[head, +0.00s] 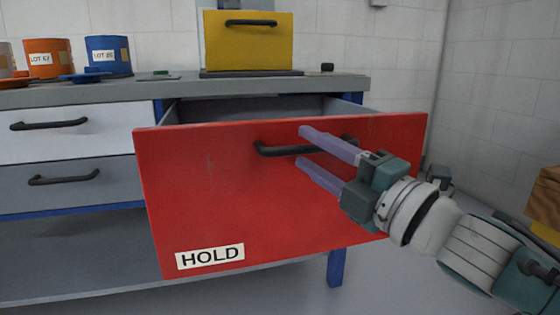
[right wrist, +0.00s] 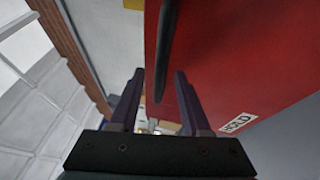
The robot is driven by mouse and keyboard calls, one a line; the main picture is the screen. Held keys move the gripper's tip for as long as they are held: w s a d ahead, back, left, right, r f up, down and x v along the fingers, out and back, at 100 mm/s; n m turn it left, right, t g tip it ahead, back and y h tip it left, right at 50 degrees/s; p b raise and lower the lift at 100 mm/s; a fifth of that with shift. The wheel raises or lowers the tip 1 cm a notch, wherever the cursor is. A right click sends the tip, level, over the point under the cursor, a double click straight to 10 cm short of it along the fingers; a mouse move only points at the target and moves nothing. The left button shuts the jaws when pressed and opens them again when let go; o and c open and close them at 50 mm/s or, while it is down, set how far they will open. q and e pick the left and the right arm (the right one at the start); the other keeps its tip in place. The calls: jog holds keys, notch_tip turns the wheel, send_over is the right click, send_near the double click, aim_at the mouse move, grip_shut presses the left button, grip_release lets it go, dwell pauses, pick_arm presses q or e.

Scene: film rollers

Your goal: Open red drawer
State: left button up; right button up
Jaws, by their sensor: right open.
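The red drawer (head: 210,180) stands pulled out from under the workbench, with its dark inside showing behind the front panel. A white HOLD label (head: 210,256) is at its lower left. Its black handle (head: 283,149) runs across the upper part of the front. My right gripper (head: 306,148) is open in front of the handle, one finger above it and one below it in the head view. In the right wrist view the handle (right wrist: 166,45) reaches toward the space between the two fingers (right wrist: 160,88). I cannot tell whether they touch it. My left gripper is out of view.
A white drawer (head: 75,130) and a grey drawer (head: 70,182) are shut at the left. A yellow drawer box (head: 248,50), an orange can (head: 48,58) and a blue can (head: 108,55) stand on the bench top (head: 200,87). A wooden box (head: 545,200) is at the right.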

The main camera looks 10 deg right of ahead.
jog(key=p+v, duration=0.1)
jog(key=v, duration=0.7)
jog(key=shift+s+p, duration=0.2)
jog(key=shift+p, duration=0.15)
jog(key=s+d+r+m+g+h+p, duration=0.2)
jog(key=r+m+h+p, duration=0.2)
jog(key=r+m+p, duration=0.5)
jog(key=s+d+r+m+g+h+p, duration=0.1)
jog(key=d+r+m+h+p, duration=0.2)
jog(key=r+p, duration=0.65)
jog(key=s+a+r+m+g+h+p, duration=0.15)
jog(key=s+r+m+g+p, duration=0.4)
jog(key=s+r+p, duration=0.6)
jog(key=s+a+r+m+g+p, duration=0.35)
jog(key=s+r+g+p, duration=0.35)
jog(key=p, duration=1)
jog(key=w+p+v, duration=0.2)
jog(key=p+v, duration=1.5)
jog(key=p, duration=0.1)
jog(key=w+r+p+v, duration=0.1)
jog(key=w+p+v, duration=0.2)
jog(key=p+v, duration=1.4)
jog(key=shift+w+d+r+m+t+p, duration=0.25)
jog(key=shift+d+m+t+p, duration=0.15)
jog(key=shift+p, duration=0.4)
jog(key=shift+f, duration=0.1)
